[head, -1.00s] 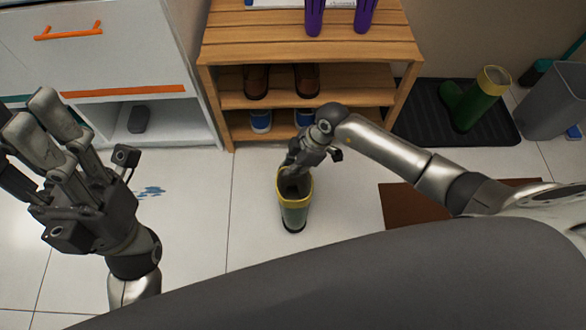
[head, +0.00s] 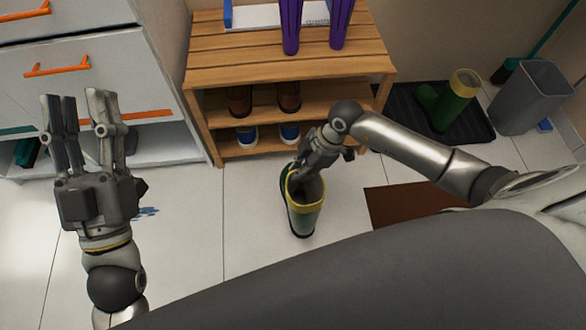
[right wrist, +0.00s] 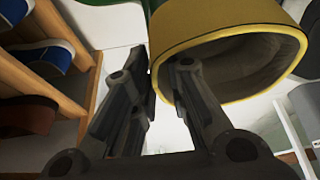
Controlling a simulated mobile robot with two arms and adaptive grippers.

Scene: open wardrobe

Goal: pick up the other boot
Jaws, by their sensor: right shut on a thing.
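A green boot with a yellow rim (head: 304,215) is upright in front of the shoe rack, its opening facing up. My right gripper (head: 299,180) is shut on the boot's rim, one finger inside and the other outside. The right wrist view shows the yellow rim (right wrist: 222,42) between the fingers (right wrist: 164,80). I cannot tell whether the boot's sole touches the floor. Another green boot with a pale yellow rim (head: 443,112) stands on a black mat (head: 480,123) at the right. My left gripper (head: 80,98) is open and empty at the left, fingers pointing away.
The wooden rack (head: 255,65) holds brown shoes, blue shoes and purple items on top. A white cabinet with orange handles (head: 70,65) is at the left. A grey bin (head: 530,98) stands right of the mat. A brown mat (head: 400,205) lies on the floor.

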